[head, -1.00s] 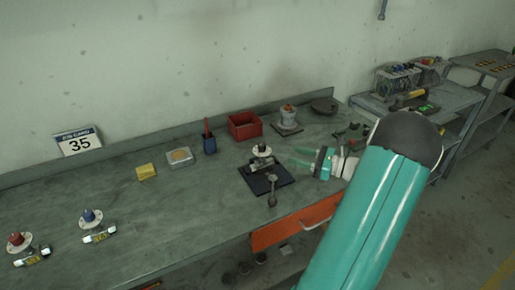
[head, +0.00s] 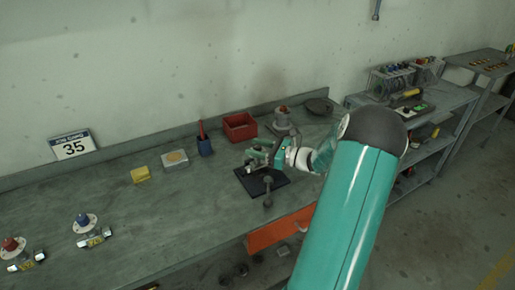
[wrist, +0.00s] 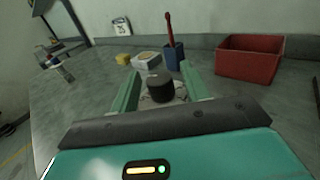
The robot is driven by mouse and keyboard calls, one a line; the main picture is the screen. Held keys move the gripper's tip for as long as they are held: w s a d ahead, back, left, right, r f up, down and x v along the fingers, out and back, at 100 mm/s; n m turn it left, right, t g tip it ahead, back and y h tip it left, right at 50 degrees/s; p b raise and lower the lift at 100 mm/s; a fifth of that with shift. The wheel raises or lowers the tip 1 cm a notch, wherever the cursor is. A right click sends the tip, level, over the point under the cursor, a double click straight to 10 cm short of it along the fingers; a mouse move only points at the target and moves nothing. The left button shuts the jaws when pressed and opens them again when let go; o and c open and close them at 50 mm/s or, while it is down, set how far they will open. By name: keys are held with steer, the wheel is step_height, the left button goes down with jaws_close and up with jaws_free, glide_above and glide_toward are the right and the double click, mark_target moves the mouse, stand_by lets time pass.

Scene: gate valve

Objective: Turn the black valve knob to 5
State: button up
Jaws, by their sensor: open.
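The black valve knob (wrist: 160,87) shows in the wrist view as a short dark cylinder over a pale dial plate. In the head view the valve body (head: 253,167) sits on a black base plate (head: 263,188) at the middle of the bench, and my gripper largely hides its knob. My gripper (head: 259,151) is open and low over the valve. In the wrist view its two green fingers (wrist: 160,84) stand on either side of the knob, with some gap visible. The dial's numbers and the knob's pointer are too small to read.
A red bin (head: 240,127), a blue cup (head: 205,147), a small tray (head: 174,160) and a yellow block (head: 141,174) stand behind the valve. A blue-knob valve (head: 85,224) and a red-knob valve (head: 15,248) are at left. A grey-based unit (head: 281,122) stands behind right.

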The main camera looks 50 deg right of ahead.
steer(key=c, duration=1)
steer(key=shift+o, duration=0.2)
steer(key=shift+w+n+g+y, duration=0.1)
steer(key=shift+n+g+y, duration=0.7)
steer(key=shift+n+y, duration=0.5)
steer(key=shift+n+g+y, duration=0.5)
steer(key=shift+g+y, duration=0.1)
steer(key=shift+y, duration=0.5)
steer(key=o, duration=1)
steer(key=shift+c, duration=0.2)
steer(key=v, duration=1.4)
